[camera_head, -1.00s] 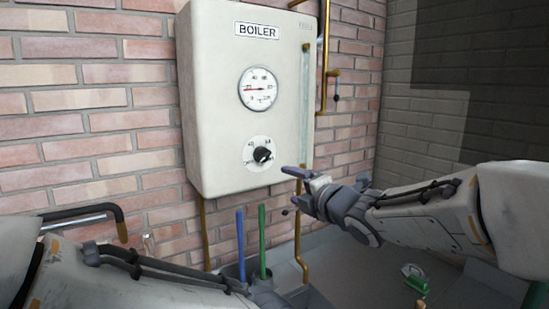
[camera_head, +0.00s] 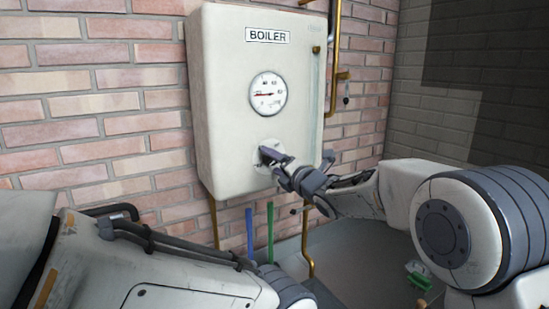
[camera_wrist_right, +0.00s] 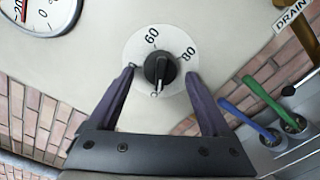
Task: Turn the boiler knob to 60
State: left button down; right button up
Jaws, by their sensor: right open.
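The white boiler (camera_head: 215,110) hangs on the brick wall. Its black knob (camera_wrist_right: 160,66) sits on a round pale dial plate (camera_wrist_right: 138,48), where "60" and "80" are readable in the right wrist view. The knob's light pointer mark faces the bottom of that view, away from both numbers. My right gripper (camera_wrist_right: 160,72) is open, with one dark finger on each side of the knob and gaps between. In the head view my right gripper (camera_head: 270,157) covers most of the knob. My left arm shows at lower left; its gripper is out of view.
A round gauge (camera_head: 267,94) with a red needle is above the knob. A brass pipe (camera_head: 334,70) runs right of the boiler. Blue (camera_head: 249,232) and green (camera_head: 270,231) handles stand below. A green object (camera_head: 418,272) lies at lower right.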

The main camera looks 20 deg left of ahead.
grip_shut()
